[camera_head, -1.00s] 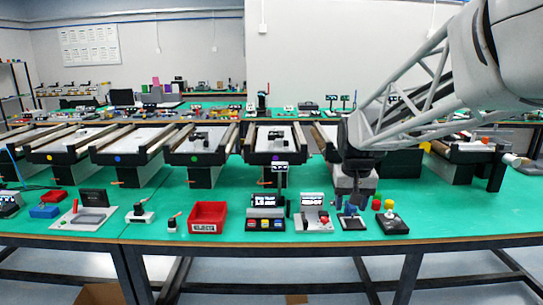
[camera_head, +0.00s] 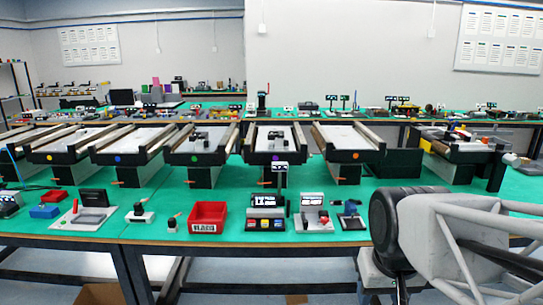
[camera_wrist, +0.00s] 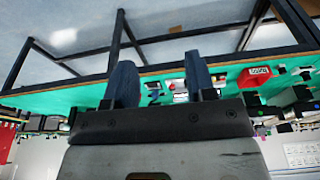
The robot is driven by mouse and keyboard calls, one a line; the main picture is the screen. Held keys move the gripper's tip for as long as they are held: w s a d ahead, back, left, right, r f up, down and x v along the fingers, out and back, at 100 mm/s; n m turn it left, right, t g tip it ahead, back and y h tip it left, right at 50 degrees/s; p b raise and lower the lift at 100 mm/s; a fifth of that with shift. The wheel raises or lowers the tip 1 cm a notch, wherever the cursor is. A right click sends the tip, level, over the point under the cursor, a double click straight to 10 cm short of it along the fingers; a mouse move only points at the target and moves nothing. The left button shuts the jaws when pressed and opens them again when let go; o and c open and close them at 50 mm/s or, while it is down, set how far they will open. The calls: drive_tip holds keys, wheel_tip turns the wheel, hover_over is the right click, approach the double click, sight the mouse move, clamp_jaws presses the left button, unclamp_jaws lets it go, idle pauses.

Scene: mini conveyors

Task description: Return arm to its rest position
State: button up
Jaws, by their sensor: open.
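My gripper (camera_wrist: 160,80) shows in the wrist view with its two dark fingers apart and nothing between them. The wrist view is upside down, with the green table beyond the fingers. In the head view, my grey lattice arm fills the lower right, in front of the table's front edge. My gripper's fingers cannot be made out there. The arm hides the right front part of the green table (camera_head: 340,180).
A red bin (camera_head: 208,217) sits near the table's front edge; it also shows in the wrist view (camera_wrist: 259,76). A display box with coloured buttons (camera_head: 266,213) stands right of it.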

drive_tip(key=s, duration=0.1)
drive_tip(key=s+f, duration=0.1)
drive_tip(key=s, duration=0.2)
drive_tip(key=shift+s+f, duration=0.1)
drive_tip(key=shift+f, duration=0.3)
drive_tip(key=shift+r, duration=0.1)
drive_tip(key=shift+c, duration=0.2)
idle(0.7)
